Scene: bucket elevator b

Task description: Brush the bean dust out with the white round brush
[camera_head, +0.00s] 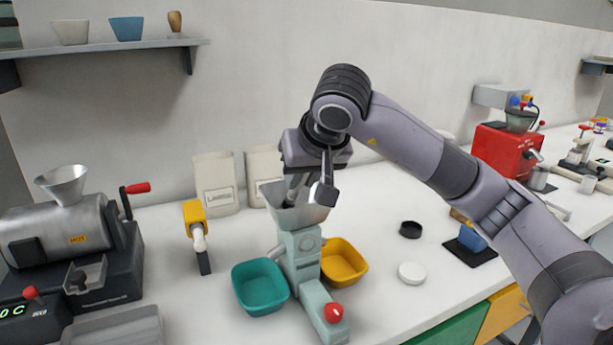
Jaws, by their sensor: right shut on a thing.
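My right gripper (306,190) points down over the grey metal hopper (296,215) of a pale green machine (305,262). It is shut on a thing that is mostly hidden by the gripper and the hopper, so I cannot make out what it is. A dark grey piece hangs at the gripper's right side, by the hopper rim. I cannot clearly see the white round brush or any bean dust. My left gripper is not in view.
A teal bin (261,287) and a yellow bin (343,262) flank the machine. A yellow-topped stand (196,222) with a white part and a roaster (65,240) are left. A white disc (411,273) and black ring (410,230) lie right. Paper bags (215,184) stand behind.

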